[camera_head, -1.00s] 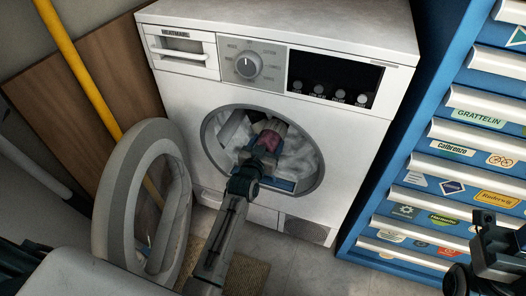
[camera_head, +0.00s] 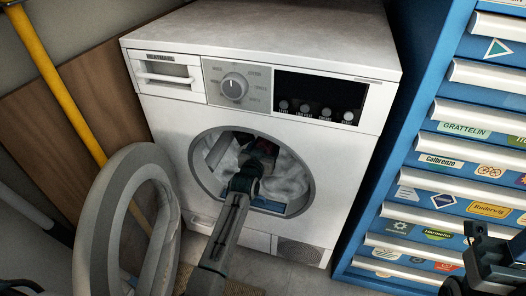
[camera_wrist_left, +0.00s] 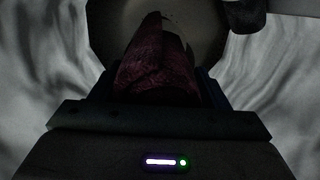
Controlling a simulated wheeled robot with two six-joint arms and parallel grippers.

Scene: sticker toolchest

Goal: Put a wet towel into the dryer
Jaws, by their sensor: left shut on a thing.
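The white dryer (camera_head: 170,110) stands ahead with its round grey door (camera_head: 92,225) swung open to the left. My left gripper (camera_head: 258,160) reaches through the round opening into the drum. It is shut on a dark red, rolled-looking towel, whose reddish edge barely shows in the head view. In the left wrist view the towel (camera_wrist_left: 155,62) sticks out ahead of the gripper, inside the dim drum. My right gripper (camera_head: 492,262) is a dark shape at the lower right, away from the dryer; its jaws are not clear.
A blue tool chest (camera_head: 395,178) with stickered drawers stands close to the dryer's right. A yellow pole (camera_head: 62,85) and brown board (camera_head: 85,125) are at the left. Pale wavy surfaces (camera_wrist_left: 45,60) line the drum; I cannot tell whether they are cloth or metal.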

